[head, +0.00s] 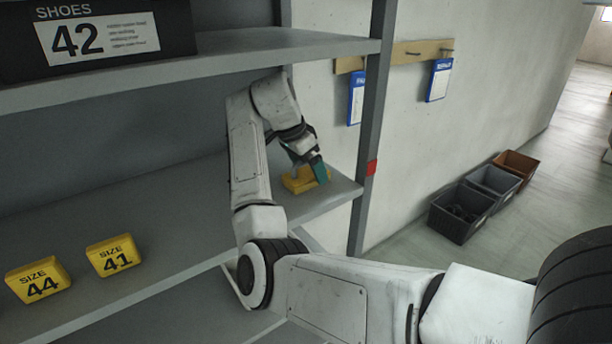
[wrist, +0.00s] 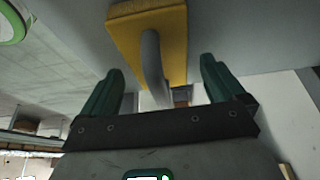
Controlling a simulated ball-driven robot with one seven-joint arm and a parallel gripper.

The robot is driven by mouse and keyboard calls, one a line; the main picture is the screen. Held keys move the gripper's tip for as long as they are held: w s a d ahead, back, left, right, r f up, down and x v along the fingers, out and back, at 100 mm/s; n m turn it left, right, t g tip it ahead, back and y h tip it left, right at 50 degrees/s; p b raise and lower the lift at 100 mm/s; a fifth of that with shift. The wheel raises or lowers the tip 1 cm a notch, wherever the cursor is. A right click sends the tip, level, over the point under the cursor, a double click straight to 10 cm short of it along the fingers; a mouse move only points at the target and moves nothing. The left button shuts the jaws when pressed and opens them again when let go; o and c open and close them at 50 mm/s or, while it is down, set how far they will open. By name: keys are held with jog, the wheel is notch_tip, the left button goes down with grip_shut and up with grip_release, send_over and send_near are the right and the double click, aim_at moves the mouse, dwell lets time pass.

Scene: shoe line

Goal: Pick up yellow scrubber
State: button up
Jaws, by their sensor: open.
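The yellow scrubber (head: 297,184) lies on the middle shelf near its right end, partly hidden behind my gripper in the head view. In the wrist view the scrubber (wrist: 180,28) shows a yellow block with a curved grey handle (wrist: 153,66). My gripper (wrist: 160,82) is open, with its two teal fingers on either side of the handle's near end. The yellow block is beyond the fingertips. In the head view my gripper (head: 314,172) is right at the scrubber, reaching down from above; whether it touches cannot be told.
Yellow size markers 44 (head: 38,281) and 41 (head: 115,256) stand on the same shelf to the left. The upper shelf (head: 220,58) is above my arm, with a shoe-size sign. A grey upright post (head: 372,130) stands right of the scrubber. Crates (head: 461,212) sit on the floor beyond.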

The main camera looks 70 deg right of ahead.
jog(key=shift+s+d+f, duration=0.1)
jog(key=shift+d+f, duration=0.05)
jog(key=shift+f, duration=0.1)
jog(key=c, duration=1.1)
jog(key=shift+c, duration=0.2)
jog(key=shift+r+p, duration=1.5)
jog(key=shift+p, duration=0.15)
jog(key=shift+r+p, duration=0.3)
